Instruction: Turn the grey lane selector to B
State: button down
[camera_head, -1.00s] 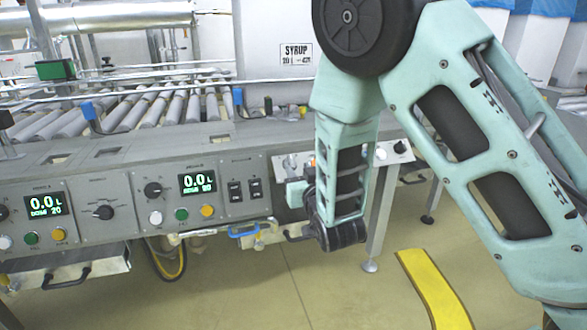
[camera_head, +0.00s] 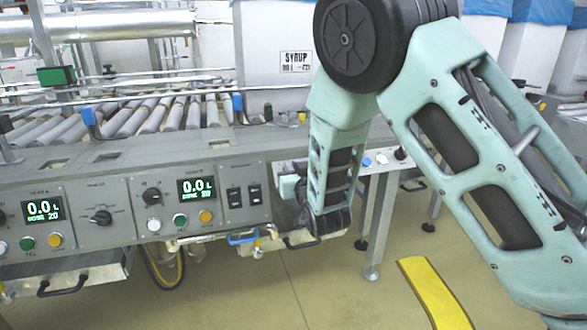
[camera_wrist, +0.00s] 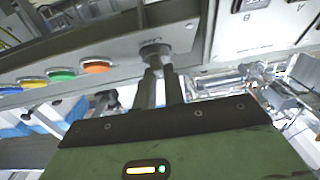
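In the wrist view, a round grey knob, which I take for the lane selector (camera_wrist: 154,49), is on a grey panel. My gripper (camera_wrist: 160,72) reaches up to it with two dark fingers, a narrow gap between them. The fingertips meet the knob and look closed on its front part. The fingertips cover some of the knob, and I cannot read its lane letters or pointer. In the head view, my arm hides the selector and the fingers.
In the wrist view, orange (camera_wrist: 97,66), green (camera_wrist: 61,74) and yellow buttons sit beside the knob. In the head view, two display panels and a black dial (camera_head: 102,216) are to the left. A blue handle (camera_head: 243,238) juts out below. Rollers (camera_head: 150,112) lie behind.

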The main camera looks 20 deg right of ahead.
jog(key=shift+a+m+h, duration=0.1)
jog(key=shift+m+h, duration=0.2)
jog(key=shift+m, duration=0.1)
jog(key=m+h, duration=0.2)
jog(key=m, duration=0.1)
jog(key=m+g+h+p, duration=0.1)
jog(key=m+h, duration=0.1)
jog(key=shift+a+r+m+h, duration=0.15)
jog(key=shift+m+h, duration=0.25)
jog(key=shift+w+a+m+g+h+p, duration=0.1)
jog(key=shift+m+g+h+p, duration=0.7)
jog(key=shift+m, duration=0.55)
jog(key=shift+m+g+h+p, duration=0.7)
jog(key=shift+m+h+p, duration=0.1)
jog(key=shift+m, duration=0.55)
jog(key=c, duration=1.5)
grip_release()
jog(key=p+v, duration=0.4)
jog(key=v, duration=1.3)
jog(key=shift+a+r, duration=0.1)
jog(key=shift+a, duration=0.2)
